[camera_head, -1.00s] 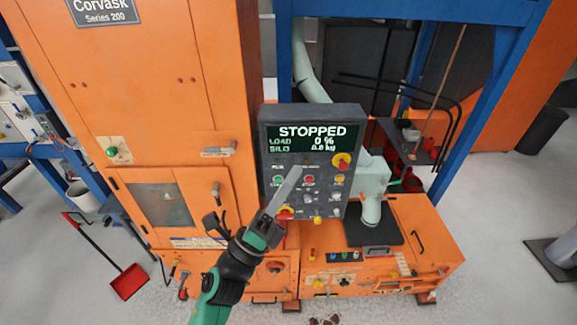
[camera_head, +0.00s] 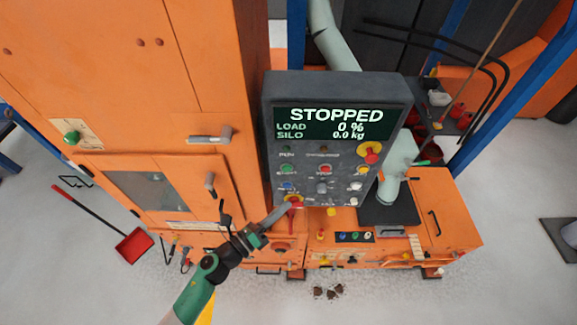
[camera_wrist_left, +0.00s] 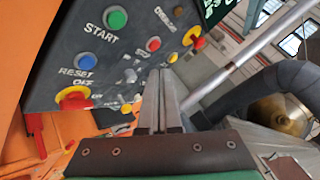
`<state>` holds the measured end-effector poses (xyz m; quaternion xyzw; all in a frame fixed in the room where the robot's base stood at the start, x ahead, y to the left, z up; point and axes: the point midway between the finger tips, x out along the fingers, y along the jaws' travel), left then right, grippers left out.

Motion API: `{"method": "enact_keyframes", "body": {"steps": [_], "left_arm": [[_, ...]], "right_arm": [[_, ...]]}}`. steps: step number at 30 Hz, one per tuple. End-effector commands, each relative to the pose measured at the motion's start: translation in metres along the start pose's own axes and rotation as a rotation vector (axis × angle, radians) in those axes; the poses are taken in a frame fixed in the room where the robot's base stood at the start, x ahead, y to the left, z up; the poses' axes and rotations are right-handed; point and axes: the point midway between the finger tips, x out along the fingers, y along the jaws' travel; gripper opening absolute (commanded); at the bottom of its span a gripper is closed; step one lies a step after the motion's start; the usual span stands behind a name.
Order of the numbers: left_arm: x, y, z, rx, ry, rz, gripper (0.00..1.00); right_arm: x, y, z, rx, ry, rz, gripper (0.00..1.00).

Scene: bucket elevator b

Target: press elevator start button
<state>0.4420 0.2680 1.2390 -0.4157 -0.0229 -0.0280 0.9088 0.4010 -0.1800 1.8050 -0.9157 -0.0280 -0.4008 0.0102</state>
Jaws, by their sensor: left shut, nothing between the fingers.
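The dark control panel (camera_head: 340,90) has a screen reading STOPPED, load 0 %, silo 0.0 kg. Its green start button (camera_head: 287,169) is on the left side of the panel, and the START label reads clearly beside the green button (camera_wrist_left: 115,19) in the left wrist view. My left gripper (camera_head: 290,207) is shut and empty, with its fingertips around the panel's lower left edge, below the start button. In the left wrist view the shut fingers (camera_wrist_left: 162,75) point up, to the right of and below the start button. No contact with it shows. My right gripper is not in view.
A blue reset button (camera_wrist_left: 87,62) and a red-and-yellow switch (camera_wrist_left: 75,98) sit below the start button. A red button (camera_head: 324,170) is to its right, and a red-and-yellow emergency knob (camera_head: 369,152) at upper right. An orange cabinet (camera_head: 120,60) stands left of the panel.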

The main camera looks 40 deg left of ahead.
Motion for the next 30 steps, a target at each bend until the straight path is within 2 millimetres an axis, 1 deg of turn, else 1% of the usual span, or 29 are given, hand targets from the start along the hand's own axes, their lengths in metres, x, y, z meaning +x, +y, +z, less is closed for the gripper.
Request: {"method": "enact_keyframes", "body": {"steps": [10,14,27,30], "left_arm": [[0.002,0.001,0.004,0.001,-0.007,0.000,0.00],[0.007,0.004,0.008,0.002,-0.009,0.000,0.00],[0.049,0.036,0.037,0.002,-0.008,-0.001,0.00],[0.056,0.041,0.043,0.002,-0.008,-0.001,0.00]], "right_arm": [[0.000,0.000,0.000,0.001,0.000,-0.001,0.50],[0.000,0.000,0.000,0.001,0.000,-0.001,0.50],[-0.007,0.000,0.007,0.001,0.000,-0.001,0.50],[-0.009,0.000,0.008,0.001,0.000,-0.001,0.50]]}}
